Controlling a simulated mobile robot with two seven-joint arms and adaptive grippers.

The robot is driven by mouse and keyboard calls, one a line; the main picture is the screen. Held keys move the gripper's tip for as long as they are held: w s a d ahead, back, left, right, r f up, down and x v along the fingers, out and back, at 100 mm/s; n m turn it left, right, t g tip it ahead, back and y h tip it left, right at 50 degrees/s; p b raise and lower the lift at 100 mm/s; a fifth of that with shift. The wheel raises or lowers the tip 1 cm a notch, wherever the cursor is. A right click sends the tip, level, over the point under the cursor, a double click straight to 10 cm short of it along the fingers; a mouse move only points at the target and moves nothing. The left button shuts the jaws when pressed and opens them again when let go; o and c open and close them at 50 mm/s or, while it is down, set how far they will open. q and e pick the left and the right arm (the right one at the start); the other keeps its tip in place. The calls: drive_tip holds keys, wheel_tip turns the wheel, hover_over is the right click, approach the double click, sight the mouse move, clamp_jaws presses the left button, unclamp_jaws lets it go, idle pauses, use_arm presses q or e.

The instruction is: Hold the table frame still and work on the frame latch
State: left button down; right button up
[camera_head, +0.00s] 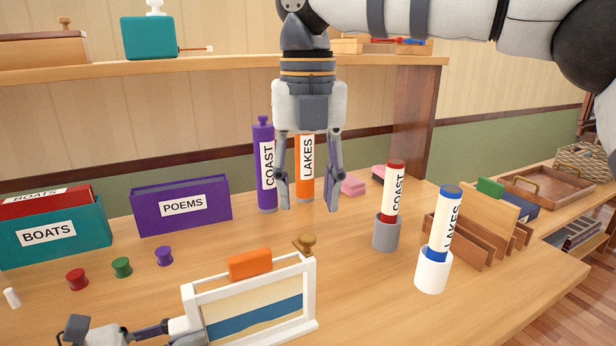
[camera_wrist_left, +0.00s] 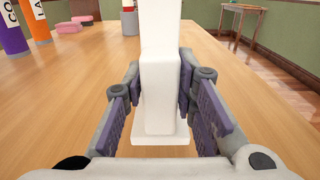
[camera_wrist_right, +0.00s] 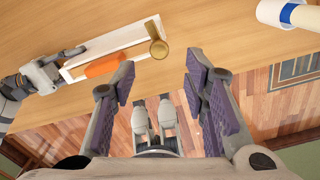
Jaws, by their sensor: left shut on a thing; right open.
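The white table frame (camera_head: 312,290) stands upright on the table, with a cream and blue picture inside it. A brass latch knob (camera_head: 305,243) sits at its top right corner; it also shows in the right wrist view (camera_wrist_right: 158,48). An orange block (camera_head: 250,264) is on the frame's top bar. My left gripper (camera_head: 180,328) is shut on the frame's left side; in the left wrist view its pads flank the white post (camera_wrist_left: 160,90). My right gripper (camera_head: 310,207) is open and empty, pointing down above the table, apart from the knob.
Purple (camera_head: 265,190) and orange (camera_head: 303,185) tubes stand behind my right gripper. Grey (camera_head: 386,234) and white (camera_head: 432,272) cups hold labelled tubes to the right. Boats (camera_head: 60,240) and Poems (camera_head: 180,208) boxes and several small spools (camera_head: 122,267) are at left.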

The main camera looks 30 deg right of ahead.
sight(308, 236)
wheel_tip(308, 236, up, 6)
drive_tip(key=shift+f, duration=0.1)
use_arm(q)
drive_tip(key=c, duration=1.2)
unclamp_jaws()
